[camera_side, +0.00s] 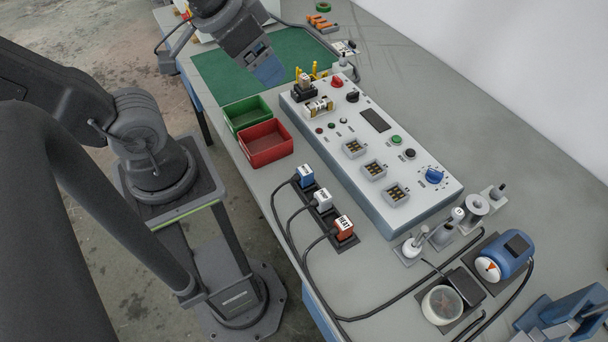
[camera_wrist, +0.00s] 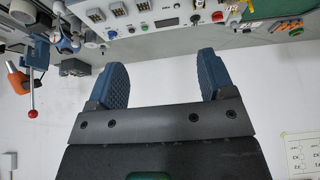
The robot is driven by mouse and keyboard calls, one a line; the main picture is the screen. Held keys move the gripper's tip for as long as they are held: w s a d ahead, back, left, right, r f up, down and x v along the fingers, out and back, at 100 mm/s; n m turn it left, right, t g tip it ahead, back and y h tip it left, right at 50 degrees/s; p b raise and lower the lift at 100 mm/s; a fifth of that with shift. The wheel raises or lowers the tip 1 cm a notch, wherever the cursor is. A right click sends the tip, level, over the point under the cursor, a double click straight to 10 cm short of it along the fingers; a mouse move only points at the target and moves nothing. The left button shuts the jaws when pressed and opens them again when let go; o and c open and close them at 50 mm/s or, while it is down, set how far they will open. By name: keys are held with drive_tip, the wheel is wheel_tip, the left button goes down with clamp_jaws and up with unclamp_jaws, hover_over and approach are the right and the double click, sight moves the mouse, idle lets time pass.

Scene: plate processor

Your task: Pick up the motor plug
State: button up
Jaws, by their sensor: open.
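Three corded plugs stand in a row in a dark holder (camera_side: 320,214) in front of the control panel: a blue plug (camera_side: 305,175), a grey plug (camera_side: 322,200) and an orange-red plug (camera_side: 343,227). Each has a white label too small to read surely, so I cannot tell by label which is the motor plug. My gripper (camera_side: 268,72) is high over the green mat, far behind the plugs. In the wrist view my gripper (camera_wrist: 155,76) has its two blue fingers wide apart with nothing between them. The plugs are not clearly visible there.
The white control panel (camera_side: 400,150) has three square sockets, knobs and a fuse-like part. Green (camera_side: 246,112) and red (camera_side: 266,143) bins lie left of it. A blue motor (camera_side: 509,254) and a round device (camera_side: 442,305) stand at the right. Black cables run along the table's front.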

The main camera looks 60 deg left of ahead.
drive_tip(key=n+g, duration=0.6)
drive_tip(key=n, duration=1.2)
hover_over(302, 171)
drive_tip(key=f, duration=1.9)
drive_tip(key=shift+w+a+f, duration=0.1)
drive_tip(key=shift+a+f, duration=0.2)
drive_tip(key=f, duration=0.3)
drive_tip(key=shift+d+f, duration=0.35)
drive_tip(key=shift+f, duration=0.75)
drive_tip(key=c, duration=1)
